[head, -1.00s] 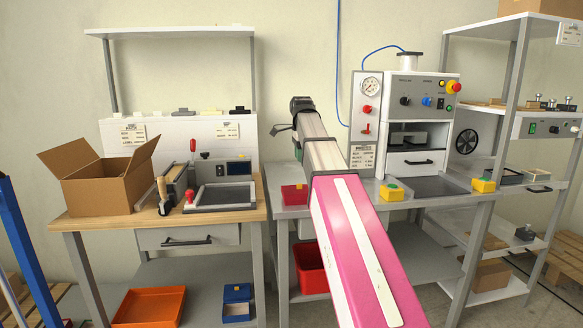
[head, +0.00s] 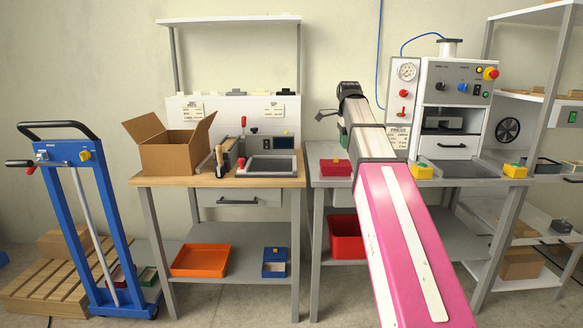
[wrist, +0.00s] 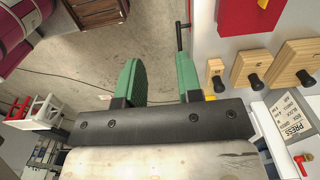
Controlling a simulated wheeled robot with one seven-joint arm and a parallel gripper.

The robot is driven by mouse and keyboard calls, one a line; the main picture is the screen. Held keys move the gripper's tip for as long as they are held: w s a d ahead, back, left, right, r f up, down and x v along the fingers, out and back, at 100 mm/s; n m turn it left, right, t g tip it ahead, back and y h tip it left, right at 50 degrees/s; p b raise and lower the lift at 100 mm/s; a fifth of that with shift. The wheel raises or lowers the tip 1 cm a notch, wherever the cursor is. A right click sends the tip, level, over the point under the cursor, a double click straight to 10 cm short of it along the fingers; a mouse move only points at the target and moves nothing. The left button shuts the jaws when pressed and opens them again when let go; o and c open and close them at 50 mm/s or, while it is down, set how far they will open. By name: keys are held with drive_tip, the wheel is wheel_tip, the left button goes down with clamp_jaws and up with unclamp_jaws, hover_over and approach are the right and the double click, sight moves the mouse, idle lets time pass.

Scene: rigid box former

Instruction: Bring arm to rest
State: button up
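My pink and white arm reaches up the middle of the head view, in front of the workbenches. My gripper (wrist: 159,80) shows in the wrist view with two green fingers apart and nothing between them; concrete floor shows through the gap. In the head view the gripper is mostly hidden behind the arm's dark end, with a bit of green showing beside it. The arm's far end is above the grey bench, left of the press machine (head: 453,85).
A wooden-topped bench (head: 232,183) holds an open cardboard box (head: 172,155). A blue hand truck (head: 88,215) stands at the left by a wooden pallet (head: 35,293). An orange tray (head: 200,260) and a red bin (head: 346,236) sit on lower shelves. Shelving (head: 535,97) stands at the right.

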drive_tip(key=s+f+n, duration=0.6)
drive_tip(key=s+f, duration=0.1)
drive_tip(key=f, duration=0.8)
drive_tip(key=s+f+n, duration=0.6)
drive_tip(key=s+f, duration=0.1)
drive_tip(key=f, duration=0.9)
drive_tip(key=s+f+n, duration=0.6)
drive_tip(key=s+f, duration=0.1)
drive_tip(key=f, duration=0.9)
drive_tip(key=shift+s+a, duration=0.2)
drive_tip(key=shift+a, duration=0.05)
